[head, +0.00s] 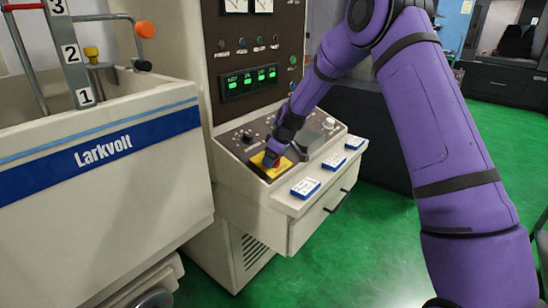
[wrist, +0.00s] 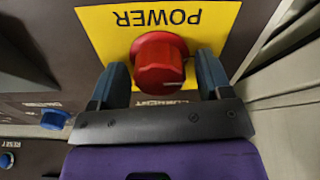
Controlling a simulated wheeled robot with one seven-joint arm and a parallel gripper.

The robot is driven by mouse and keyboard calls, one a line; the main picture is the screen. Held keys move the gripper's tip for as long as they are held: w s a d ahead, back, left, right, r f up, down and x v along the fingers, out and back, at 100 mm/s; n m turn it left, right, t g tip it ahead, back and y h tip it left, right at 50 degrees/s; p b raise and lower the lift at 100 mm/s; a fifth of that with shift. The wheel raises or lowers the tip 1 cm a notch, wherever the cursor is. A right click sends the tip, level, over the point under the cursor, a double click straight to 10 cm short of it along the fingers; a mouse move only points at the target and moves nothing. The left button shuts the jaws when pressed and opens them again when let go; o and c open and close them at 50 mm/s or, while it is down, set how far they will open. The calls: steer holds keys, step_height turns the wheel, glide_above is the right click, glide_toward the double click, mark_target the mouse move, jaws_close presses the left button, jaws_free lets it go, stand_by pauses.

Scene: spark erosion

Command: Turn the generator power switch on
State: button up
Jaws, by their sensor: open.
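The power switch is a red round knob (wrist: 158,62) on a yellow plate (wrist: 105,28). The plate reads POWER, upside down in the wrist view. A thin pale mark shows on the knob's right lower side. My gripper (wrist: 163,76) is open, with one finger on each side of the knob; I cannot tell whether they touch it. In the head view my gripper (head: 273,160) is down at the sloping console, over the yellow plate (head: 260,168), and hides most of the knob. Lettering below the knob is partly covered.
The generator cabinet (head: 232,108) has lit green displays (head: 250,82). A blue knob (wrist: 54,120) lies near the left finger. Blue-and-white boxes (head: 305,188) sit on the ledge. The Larkvolt tank (head: 100,185) stands to the left; green floor is clear at right.

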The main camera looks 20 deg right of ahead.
steer(key=c, duration=0.9)
steer(key=shift+c, duration=0.2)
steer(key=shift+m, duration=0.3)
steer(key=m, duration=0.3)
steer(key=shift+m, duration=0.3)
steer(key=m, duration=0.4)
steer(key=shift+d+m, duration=0.1)
steer(key=shift+m, duration=0.2)
steer(key=m, duration=0.4)
steer(key=shift+m+h, duration=0.3)
steer(key=shift+h, duration=0.1)
steer(key=shift+d+f+m, duration=0.1)
steer(key=shift+m, duration=2.2)
